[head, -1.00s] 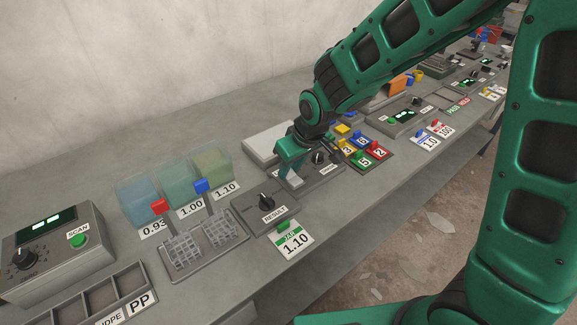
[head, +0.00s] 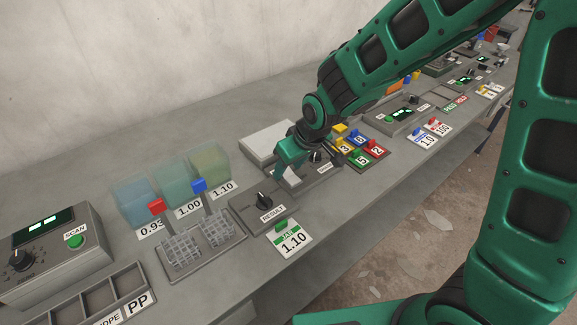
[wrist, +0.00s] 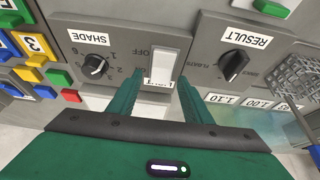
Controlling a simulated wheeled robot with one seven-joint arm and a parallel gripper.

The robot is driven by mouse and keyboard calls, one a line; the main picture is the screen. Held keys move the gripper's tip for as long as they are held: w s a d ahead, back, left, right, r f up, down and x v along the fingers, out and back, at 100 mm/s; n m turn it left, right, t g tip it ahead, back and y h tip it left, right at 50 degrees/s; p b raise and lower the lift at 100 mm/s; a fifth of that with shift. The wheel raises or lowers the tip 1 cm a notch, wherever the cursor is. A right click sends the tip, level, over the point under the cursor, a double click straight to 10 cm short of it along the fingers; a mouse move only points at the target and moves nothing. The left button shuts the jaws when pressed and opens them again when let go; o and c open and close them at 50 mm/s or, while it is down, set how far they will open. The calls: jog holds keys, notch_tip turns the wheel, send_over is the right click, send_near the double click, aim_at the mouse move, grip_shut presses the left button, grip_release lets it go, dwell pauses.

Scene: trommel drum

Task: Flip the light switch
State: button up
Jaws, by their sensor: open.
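The light switch is a white rocker (wrist: 166,66) on a grey panel in the wrist view. OFF is printed beside it, and a label, partly hidden, lies at its near end. My gripper (wrist: 158,86) is open, with one green finger on each side of the switch's near end. Nothing is held between the fingers. I cannot tell whether a finger touches the switch. In the head view my gripper (head: 290,167) is low over the same panel, and the white switch (head: 292,178) shows just below it.
The SHADE knob (wrist: 95,66) and RESULT knob (wrist: 232,65) flank the switch. Coloured numbered blocks (head: 362,150) stand right of the panel. Wire baskets (head: 182,250) and tinted tanks (head: 172,185) are left.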

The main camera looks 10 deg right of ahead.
jog(key=v, duration=1)
jog(key=shift+r, duration=0.15)
jog(key=shift+d, duration=0.2)
